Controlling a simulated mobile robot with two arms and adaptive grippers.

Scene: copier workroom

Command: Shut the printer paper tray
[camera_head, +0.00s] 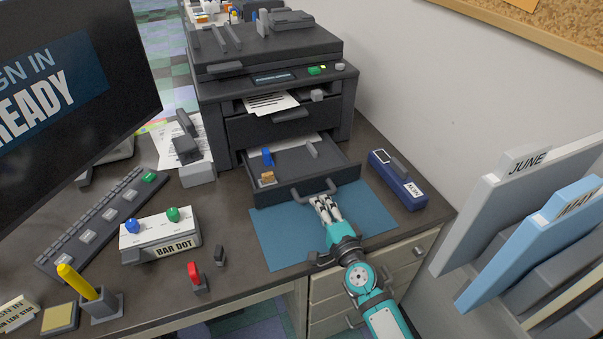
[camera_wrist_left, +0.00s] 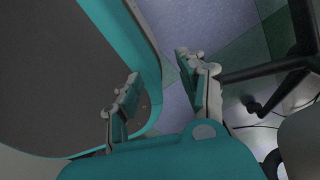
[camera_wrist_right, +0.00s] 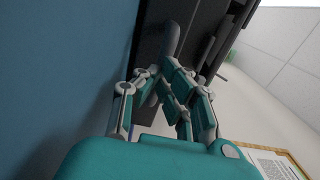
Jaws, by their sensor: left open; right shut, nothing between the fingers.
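The dark grey printer (camera_head: 270,100) stands at the back of the desk. Its lower paper tray (camera_head: 342,172) is pulled out toward me, with a blue piece, a tan piece and a paper sheet inside. The tray has a grey bar handle (camera_head: 297,197) on its front. My right gripper (camera_head: 324,202) is shut and empty, its fingertips close to the right part of the handle. In the right wrist view the fingers (camera_wrist_right: 172,70) are up against or very near the grey handle; contact is unclear. My left gripper (camera_wrist_left: 160,70) is open and empty, seen only in its wrist view.
A blue mat (camera_head: 270,235) lies under the tray front. A navy box (camera_head: 398,182) sits right of the tray. The "BAR DOT" box (camera_head: 160,238), a red-topped stamp (camera_head: 196,277) and a keyboard (camera_head: 90,215) are left. Folders (camera_head: 530,200) hang at right.

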